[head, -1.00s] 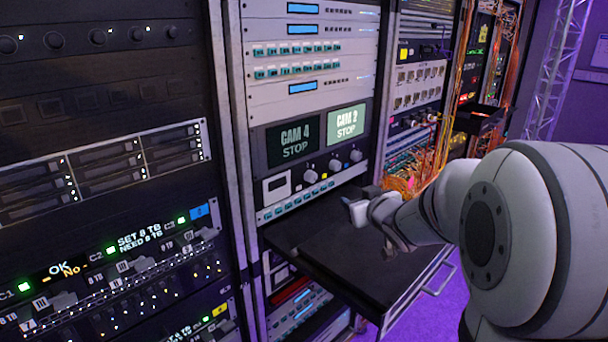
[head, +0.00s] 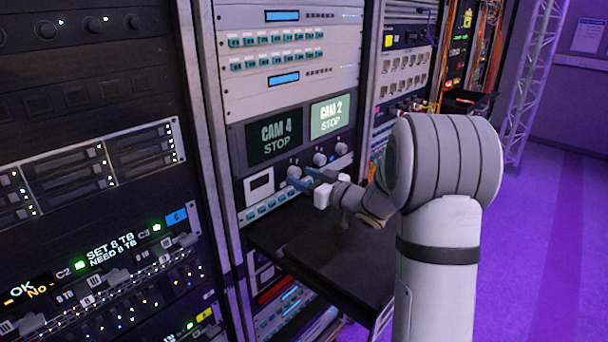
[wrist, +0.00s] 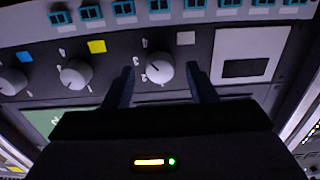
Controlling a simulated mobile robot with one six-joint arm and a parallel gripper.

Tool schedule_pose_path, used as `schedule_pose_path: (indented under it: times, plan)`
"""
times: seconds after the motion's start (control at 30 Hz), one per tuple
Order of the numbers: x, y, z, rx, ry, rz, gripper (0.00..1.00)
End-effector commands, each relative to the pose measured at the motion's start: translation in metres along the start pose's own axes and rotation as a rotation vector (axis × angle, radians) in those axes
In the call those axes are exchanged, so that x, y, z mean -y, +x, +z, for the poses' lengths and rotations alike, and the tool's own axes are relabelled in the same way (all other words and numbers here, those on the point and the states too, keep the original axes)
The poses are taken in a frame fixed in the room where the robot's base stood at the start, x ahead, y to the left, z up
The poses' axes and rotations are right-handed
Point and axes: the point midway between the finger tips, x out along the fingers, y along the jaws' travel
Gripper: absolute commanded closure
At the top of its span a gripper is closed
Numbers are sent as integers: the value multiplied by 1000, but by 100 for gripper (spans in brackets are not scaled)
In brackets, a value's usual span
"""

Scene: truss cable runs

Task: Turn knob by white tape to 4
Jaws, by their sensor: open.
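The white-tape knob (wrist: 160,67) is round and pale, on a dark panel. The white tape (wrist: 186,38) shows beside it in the wrist view, which sees the panel upside down. Small digits stand around the knob; its pointer setting is hard to read. My gripper (wrist: 160,80) is open, with one finger on each side of this knob; I cannot tell whether they touch it. In the head view my gripper (head: 305,181) is at the panel's left knob (head: 294,171), partly covering it.
A yellow-tape knob (wrist: 75,75) and a blue-tape knob (wrist: 12,82) sit in the same row. A CAM 4 STOP screen (head: 274,136) and a lit CAM 2 STOP screen (head: 330,115) are above. A black pulled-out shelf (head: 330,245) lies below the arm.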

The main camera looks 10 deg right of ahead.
Motion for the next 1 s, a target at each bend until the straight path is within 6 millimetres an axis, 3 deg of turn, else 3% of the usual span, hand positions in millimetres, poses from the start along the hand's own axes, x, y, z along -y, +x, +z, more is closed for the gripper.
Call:
schedule_pose_path:
  times: [0.13,0.4,0.9,1.0]
  plan:
    - [0,10,0,0,0,1,49]
    - [-1,11,0,0,0,3,49]
    - [-1,10,0,0,0,3,90]
    - [-2,10,0,0,1,4,93]
